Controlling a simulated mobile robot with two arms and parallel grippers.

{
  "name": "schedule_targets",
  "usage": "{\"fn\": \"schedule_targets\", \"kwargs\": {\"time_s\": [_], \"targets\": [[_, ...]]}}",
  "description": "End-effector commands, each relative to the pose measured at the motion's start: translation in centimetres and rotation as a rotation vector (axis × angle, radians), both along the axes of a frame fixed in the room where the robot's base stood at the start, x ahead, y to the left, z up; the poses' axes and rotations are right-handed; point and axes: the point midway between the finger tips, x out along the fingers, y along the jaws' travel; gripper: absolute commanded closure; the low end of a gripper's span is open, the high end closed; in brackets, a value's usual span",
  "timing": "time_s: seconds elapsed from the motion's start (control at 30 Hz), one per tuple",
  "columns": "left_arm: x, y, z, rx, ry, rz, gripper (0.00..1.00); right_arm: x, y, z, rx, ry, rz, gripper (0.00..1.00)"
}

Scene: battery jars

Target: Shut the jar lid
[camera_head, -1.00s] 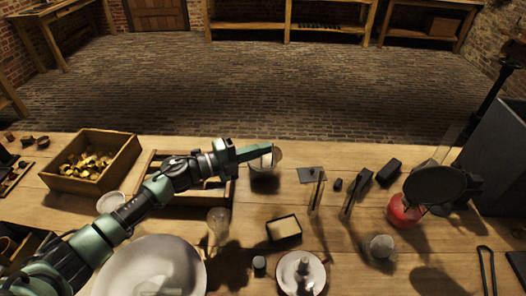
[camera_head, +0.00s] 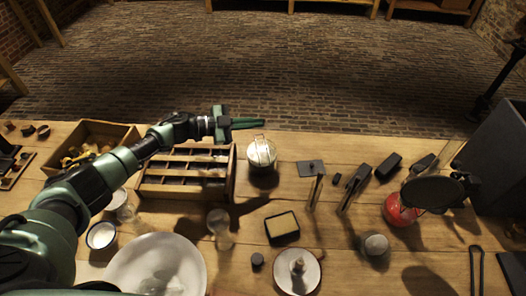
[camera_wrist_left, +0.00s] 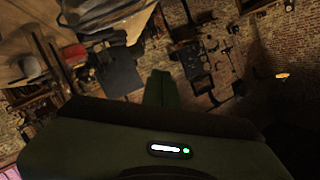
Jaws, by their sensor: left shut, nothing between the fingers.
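The jar (camera_head: 262,162) stands on the wooden table, just right of the slotted wooden rack. Its pale round lid (camera_head: 262,150) lies over the mouth and looks down flat, with a thin wire loop at its far side. Whether it is fully seated I cannot tell. My left gripper (camera_head: 261,123) is shut and empty, pointing right, and shows apart from the lid, beyond it in the picture. Its green fingers also show together in the left wrist view (camera_wrist_left: 162,88). I cannot make out the jar there. My right gripper is not in view.
The wooden rack (camera_head: 187,191) lies under my left forearm. A flat grey plate (camera_head: 311,168) and upright strips stand right of the jar. A large white bowl (camera_head: 155,266), a glass (camera_head: 219,224) and a small dark tray (camera_head: 282,240) are nearer.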

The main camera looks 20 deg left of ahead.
Motion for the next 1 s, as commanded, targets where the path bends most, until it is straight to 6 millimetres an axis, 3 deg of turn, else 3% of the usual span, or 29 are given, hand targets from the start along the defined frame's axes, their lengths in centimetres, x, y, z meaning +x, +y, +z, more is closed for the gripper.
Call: {"fn": "schedule_targets", "kwargs": {"time_s": [0.03, 0.5, 0.77, 1.0], "targets": [[0.5, 0.2, -1.0, -0.018, 0.039, 0.002, 1.00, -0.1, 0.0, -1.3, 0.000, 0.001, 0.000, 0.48], [3.5, 1.6, -5.7, -0.205, 0.428, 0.000, 1.00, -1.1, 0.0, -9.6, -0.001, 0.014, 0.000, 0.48], [4.0, 1.8, -7.5, -0.281, 0.587, 0.000, 1.00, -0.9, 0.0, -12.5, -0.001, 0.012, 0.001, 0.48], [4.0, 1.9, -8.3, -0.278, 0.579, -0.001, 1.00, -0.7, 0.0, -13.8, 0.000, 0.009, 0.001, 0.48]]}}
